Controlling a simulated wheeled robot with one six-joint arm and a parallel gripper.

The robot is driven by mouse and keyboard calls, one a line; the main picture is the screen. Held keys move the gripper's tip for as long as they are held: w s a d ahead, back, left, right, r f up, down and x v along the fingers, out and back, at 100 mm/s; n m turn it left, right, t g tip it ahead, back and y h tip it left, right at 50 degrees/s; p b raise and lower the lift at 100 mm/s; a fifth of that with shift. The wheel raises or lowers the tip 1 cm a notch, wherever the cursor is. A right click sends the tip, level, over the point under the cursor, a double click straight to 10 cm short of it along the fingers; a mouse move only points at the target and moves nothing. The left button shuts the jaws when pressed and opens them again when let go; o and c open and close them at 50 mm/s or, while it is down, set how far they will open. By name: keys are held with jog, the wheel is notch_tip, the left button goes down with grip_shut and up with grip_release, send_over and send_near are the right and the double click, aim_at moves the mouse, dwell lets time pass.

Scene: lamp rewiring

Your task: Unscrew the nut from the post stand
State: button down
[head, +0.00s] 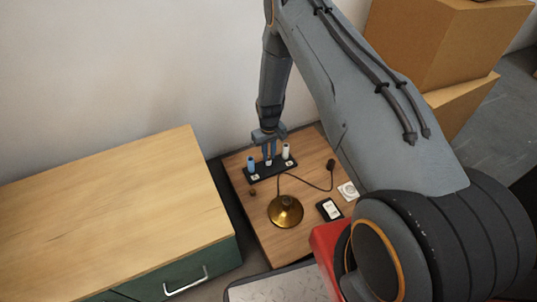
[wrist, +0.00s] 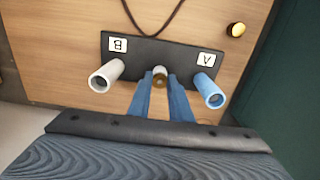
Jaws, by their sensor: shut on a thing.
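The post stand (head: 271,170) is a dark bar on the small wooden table, and its dark plate also shows in the wrist view (wrist: 140,49). A blue post (head: 250,163) stands at the left end by label A, and a white post (head: 286,152) stands at the right end by label B. My gripper (head: 268,154) points down at the middle of the stand. In the wrist view its two blue fingers are shut on a small round brassy nut (wrist: 160,74) between the posts. The fingers partly hide the nut, and its thread is not visible.
A brass lamp base (head: 285,211) with a dark cord stands in front of the stand. A small brass knob (head: 253,192) lies to the left. A black device (head: 329,209) and a white square piece (head: 348,191) lie to the right. A green cabinet (head: 190,270) adjoins on the left.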

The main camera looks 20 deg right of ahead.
jog(key=n, duration=0.3)
jog(key=shift+w, duration=0.1)
jog(key=shift+r+p, duration=1.05)
jog(key=shift+r, duration=0.7)
jog(key=shift+r, duration=0.1)
